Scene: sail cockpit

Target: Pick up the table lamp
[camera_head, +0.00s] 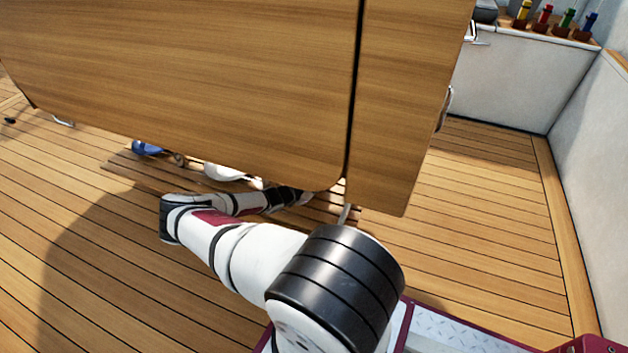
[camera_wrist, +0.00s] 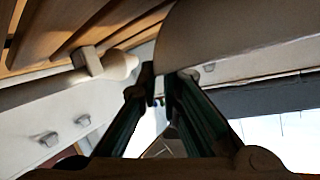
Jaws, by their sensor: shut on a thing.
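In the wrist view my gripper (camera_wrist: 162,78) has its two dark fingers close together at the edge of a large, smooth, rounded grey-beige thing (camera_wrist: 240,35). It is shut on this thing, which looks like part of the table lamp, but I cannot tell for sure. Only part of it shows, and the exact contact is dark and hard to see. In the head view my arm reaches under the wooden table, and the tabletop hides what my gripper holds. A white rounded thing (camera_head: 228,173) shows just below the table edge; I cannot tell whether it is the lamp.
The wooden table (camera_head: 200,80) covers much of the head view, close above my arm. A blue thing (camera_head: 147,148) lies below its edge. A white counter (camera_head: 525,75) with several coloured items stands at the upper right. Open plank deck (camera_head: 490,200) lies to the right.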

